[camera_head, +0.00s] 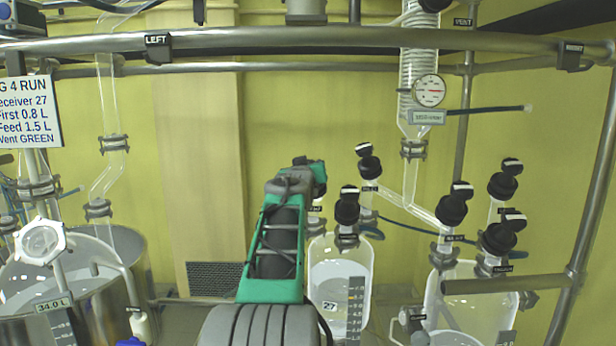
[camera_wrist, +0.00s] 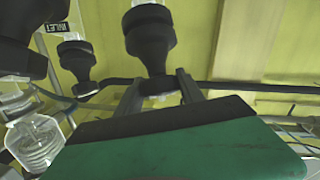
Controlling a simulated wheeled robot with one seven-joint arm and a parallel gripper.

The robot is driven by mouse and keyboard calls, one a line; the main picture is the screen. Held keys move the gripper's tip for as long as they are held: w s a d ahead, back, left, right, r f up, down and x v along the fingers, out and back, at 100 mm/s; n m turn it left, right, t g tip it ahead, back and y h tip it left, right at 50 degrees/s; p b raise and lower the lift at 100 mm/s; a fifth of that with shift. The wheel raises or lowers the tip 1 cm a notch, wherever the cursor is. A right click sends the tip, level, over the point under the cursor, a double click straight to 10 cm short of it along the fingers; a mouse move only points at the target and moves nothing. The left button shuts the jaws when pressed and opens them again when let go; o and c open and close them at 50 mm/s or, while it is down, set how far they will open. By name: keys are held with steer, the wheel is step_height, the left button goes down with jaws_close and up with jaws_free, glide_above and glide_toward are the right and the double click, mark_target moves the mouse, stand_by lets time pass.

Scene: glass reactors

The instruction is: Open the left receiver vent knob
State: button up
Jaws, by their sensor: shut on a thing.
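The left receiver (camera_head: 325,262), a clear glass vessel marked 27, stands right of my arm in the head view. A black knob with a white mark (camera_head: 347,206) rises from its top. My gripper (camera_head: 318,180) is beside the upper left of this receiver. In the wrist view a black knob with a pale top (camera_wrist: 150,35) stands between the two grey fingers (camera_wrist: 158,88), which are shut at its narrow lower part. Its label is not readable there. In the head view my gripper hides most of the vessel's left fitting.
A knob near the INLET label (camera_wrist: 75,58) is close on the left in the wrist view; it is also in the head view (camera_head: 368,162). The right receiver (camera_head: 455,300) carries several black knobs. A steel rail (camera_head: 300,40) crosses above. A sign (camera_head: 25,110) reads vent GREEN.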

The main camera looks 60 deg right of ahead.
steer(key=n+t+y, duration=0.1)
steer(key=n+t, duration=0.1)
steer(key=shift+s+d+n+y, duration=0.1)
steer(key=shift+n+y, duration=0.3)
steer(key=shift+n+t+y+p, duration=0.4)
steer(key=shift+n+t+y, duration=0.2)
steer(key=shift+n+t, duration=0.25)
steer(key=shift+n, duration=0.25)
steer(key=o, duration=1.4)
steer(key=b+v, duration=0.3)
steer(key=v, duration=0.5)
steer(key=shift+b, duration=0.3)
steer(key=shift+r, duration=0.1)
